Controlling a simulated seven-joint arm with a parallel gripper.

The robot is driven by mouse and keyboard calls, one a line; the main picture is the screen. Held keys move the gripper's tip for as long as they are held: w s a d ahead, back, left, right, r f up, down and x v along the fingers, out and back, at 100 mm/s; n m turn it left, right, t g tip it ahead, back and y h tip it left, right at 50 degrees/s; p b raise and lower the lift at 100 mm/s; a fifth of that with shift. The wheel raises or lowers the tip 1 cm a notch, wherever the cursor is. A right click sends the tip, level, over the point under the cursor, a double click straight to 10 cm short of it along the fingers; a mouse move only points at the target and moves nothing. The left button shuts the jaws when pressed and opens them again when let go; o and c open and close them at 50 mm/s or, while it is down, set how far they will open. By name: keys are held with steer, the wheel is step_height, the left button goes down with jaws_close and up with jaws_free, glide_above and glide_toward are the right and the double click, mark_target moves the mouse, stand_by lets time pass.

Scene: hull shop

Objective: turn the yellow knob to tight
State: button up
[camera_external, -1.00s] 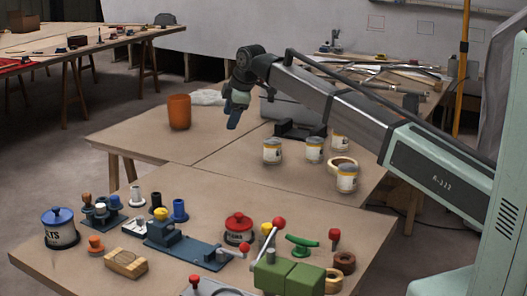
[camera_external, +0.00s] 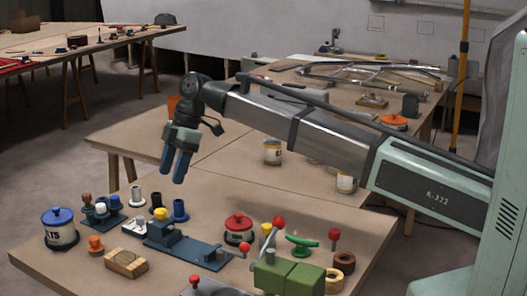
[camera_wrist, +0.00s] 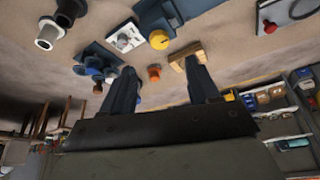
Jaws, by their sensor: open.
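The yellow knob (camera_external: 160,213) sits on top of a dark blue block on the near table. In the wrist view the yellow knob (camera_wrist: 159,40) shows above and between my fingers, on its blue block. My gripper (camera_external: 173,177) hangs in the air over the table, fingers pointing down, above and apart from the knob. In the wrist view my gripper (camera_wrist: 162,80) has its two fingers spread with nothing held between them. Any tight marking is too small to make out.
A white switch plate (camera_external: 133,226), a blue post (camera_external: 180,211) and a red-lidded pot (camera_external: 239,229) stand around the knob. A wooden block (camera_external: 126,263) and an orange knob (camera_external: 95,243) lie in front. A blue-lidded tin (camera_external: 60,228) stands at left.

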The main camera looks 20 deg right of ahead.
mark_target(161, 211)
steer(key=x, duration=0.9)
steer(key=shift+a+f, duration=0.15)
steer(key=shift+f, duration=0.15)
steer(key=shift+c, duration=0.3)
steer(key=c, duration=1)
steer(key=shift+o, duration=0.2)
